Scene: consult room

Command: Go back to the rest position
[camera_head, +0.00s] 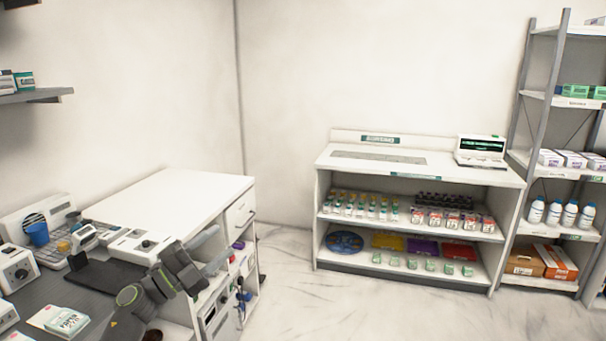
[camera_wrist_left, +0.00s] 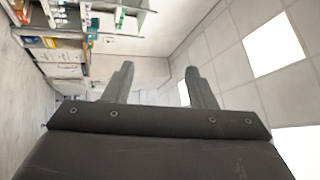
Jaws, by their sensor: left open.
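My left gripper (camera_head: 212,249) is in the lower left of the head view, its arm coming in from the bottom left. Its two fingers point to the right and stand apart with nothing between them. It is in front of the edge of the white counter (camera_head: 165,198). In the left wrist view the two fingers (camera_wrist_left: 158,85) are spread and empty, with ceiling panels and shelves beyond. My right gripper is not in either view.
A white shelf unit (camera_head: 420,171) stands at the back, beside a stocked metal rack (camera_head: 535,100). Bare floor (camera_head: 285,290) lies between counter and shelf unit.

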